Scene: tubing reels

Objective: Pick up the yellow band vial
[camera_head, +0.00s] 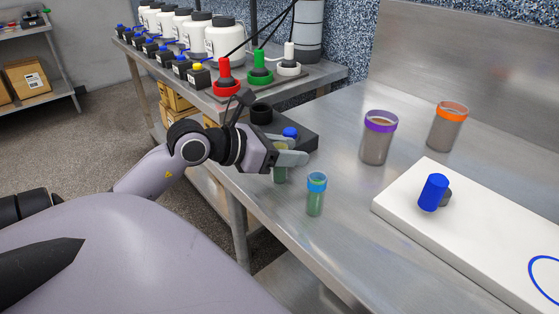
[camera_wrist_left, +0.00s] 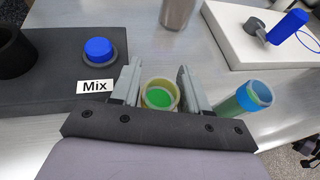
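The yellow band vial (camera_wrist_left: 160,95), with green contents, stands upright between the fingers of my left gripper (camera_wrist_left: 160,82) in the left wrist view. The fingers are on either side of its rim, with what look like narrow gaps, so the gripper appears open around it. In the head view the gripper (camera_head: 292,152) covers most of the vial's top, and its green lower body (camera_head: 280,174) shows below the fingers. My right gripper is not in view.
A blue-banded vial (camera_head: 316,194) stands close to the right of the gripper. A dark block (camera_wrist_left: 55,70) with a blue button (camera_wrist_left: 98,50) and a "Mix" label is at left. Purple-rimmed (camera_head: 378,138) and orange-rimmed (camera_head: 447,127) cups and a white board (camera_head: 460,235) stand farther right.

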